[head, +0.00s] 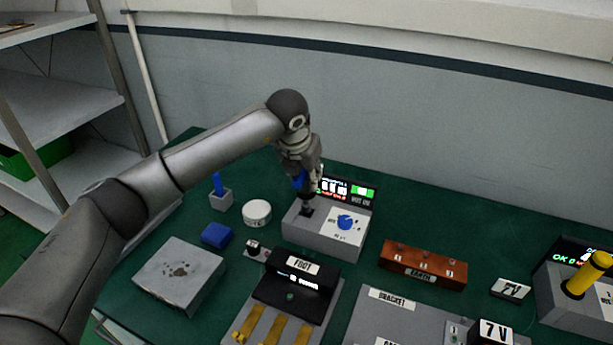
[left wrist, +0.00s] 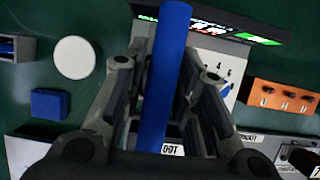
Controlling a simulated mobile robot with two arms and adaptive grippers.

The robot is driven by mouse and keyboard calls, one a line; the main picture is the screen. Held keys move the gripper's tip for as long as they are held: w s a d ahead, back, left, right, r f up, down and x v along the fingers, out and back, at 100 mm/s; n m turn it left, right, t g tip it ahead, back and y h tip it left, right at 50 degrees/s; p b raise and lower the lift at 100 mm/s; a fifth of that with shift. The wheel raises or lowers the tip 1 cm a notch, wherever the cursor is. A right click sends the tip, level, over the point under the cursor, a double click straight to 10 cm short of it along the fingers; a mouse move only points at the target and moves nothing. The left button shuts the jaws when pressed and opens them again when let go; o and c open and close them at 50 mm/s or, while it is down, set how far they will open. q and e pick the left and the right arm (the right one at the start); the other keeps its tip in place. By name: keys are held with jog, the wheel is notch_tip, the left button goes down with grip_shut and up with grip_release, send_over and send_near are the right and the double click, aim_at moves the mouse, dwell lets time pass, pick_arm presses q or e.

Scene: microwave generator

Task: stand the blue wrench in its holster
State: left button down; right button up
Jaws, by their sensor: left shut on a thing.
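My left gripper (head: 307,192) is shut on a blue bar, which I take to be the blue wrench (left wrist: 166,85). The bar runs lengthwise between the fingers in the left wrist view; only a little blue (head: 299,181) shows in the head view. The gripper points down over the left part of a grey box with a display (head: 325,240), near a dark fitting (head: 306,211). I cannot tell whether the bar touches it. A small grey holder (head: 221,201) with an upright blue piece (head: 217,184) stands to the left, perhaps the holster. My right gripper is not in view.
A white round puck (head: 257,213) and a blue block (head: 216,235) lie left of the box. A grey plate (head: 180,275), a black FOOT unit (head: 297,290) and a brown block (head: 423,265) stand nearer. A yellow lever (head: 588,275) is at right.

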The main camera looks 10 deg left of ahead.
aim_at(305, 193)
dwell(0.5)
pick_arm(q)
jog(key=shift+f+b, duration=2.05)
jog(key=shift+f, duration=0.4)
jog(key=shift+f, duration=0.1)
jog(key=shift+f+b, duration=0.45)
jog(key=shift+b, duration=0.1)
jog(key=shift+f+b, duration=0.2)
jog(key=shift+b, duration=0.15)
jog(key=c, duration=1.1)
grip_release()
